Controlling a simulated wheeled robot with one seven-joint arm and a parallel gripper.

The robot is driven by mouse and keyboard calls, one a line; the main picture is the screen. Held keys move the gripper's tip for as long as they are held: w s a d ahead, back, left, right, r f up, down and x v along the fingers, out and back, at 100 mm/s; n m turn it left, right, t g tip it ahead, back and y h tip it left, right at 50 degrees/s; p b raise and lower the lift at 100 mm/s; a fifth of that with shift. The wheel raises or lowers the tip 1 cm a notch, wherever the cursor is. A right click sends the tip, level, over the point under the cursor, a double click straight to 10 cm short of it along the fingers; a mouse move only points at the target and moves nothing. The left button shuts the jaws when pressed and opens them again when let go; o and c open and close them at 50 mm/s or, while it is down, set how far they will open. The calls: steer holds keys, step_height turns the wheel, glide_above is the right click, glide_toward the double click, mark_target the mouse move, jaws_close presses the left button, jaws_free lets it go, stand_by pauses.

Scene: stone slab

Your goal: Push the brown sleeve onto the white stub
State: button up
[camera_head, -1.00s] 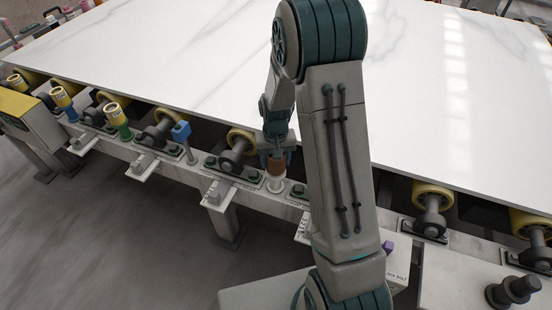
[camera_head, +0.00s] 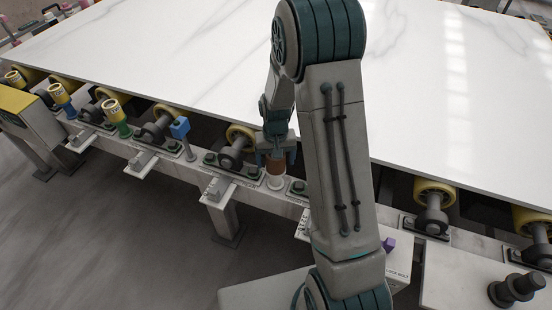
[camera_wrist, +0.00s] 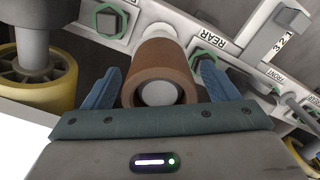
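The brown sleeve (camera_head: 275,167) sits upright around the white stub (camera_head: 275,182) on the rail. The stub's wider base shows below it. In the wrist view the sleeve (camera_wrist: 160,62) has the stub's round white end (camera_wrist: 158,93) inside its bore, and white stub (camera_wrist: 157,31) shows beyond the sleeve's far end. My gripper (camera_head: 276,157) is over the sleeve with its blue fingers spread on either side. In the wrist view my gripper (camera_wrist: 160,88) looks open, with a finger standing off each side of the sleeve.
The large white slab (camera_head: 190,60) lies close behind the rail on yellow rollers (camera_head: 240,136). Along the rail stand a blue post (camera_head: 180,128), a green-based yellow cup (camera_head: 115,112) and a blue-based yellow cup (camera_head: 62,95). A purple part (camera_head: 389,244) shows right of my arm.

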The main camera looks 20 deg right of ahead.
step_height(320, 180, up, 14)
stand_by(0.6)
steer(key=shift+f, duration=0.1)
steer(key=s+r+t, duration=0.1)
steer(key=s+r, duration=0.2)
steer(key=s, duration=0.3)
steer(key=s+r+t+p, duration=0.1)
steer(key=s+r, duration=0.2)
steer(key=s, duration=0.4)
steer(key=s+r+n, duration=0.1)
steer(key=s+r, duration=0.2)
steer(key=s, duration=0.4)
steer(key=shift+r+t, duration=0.4)
steer(key=shift+s, duration=0.4)
steer(key=shift+c, duration=0.3)
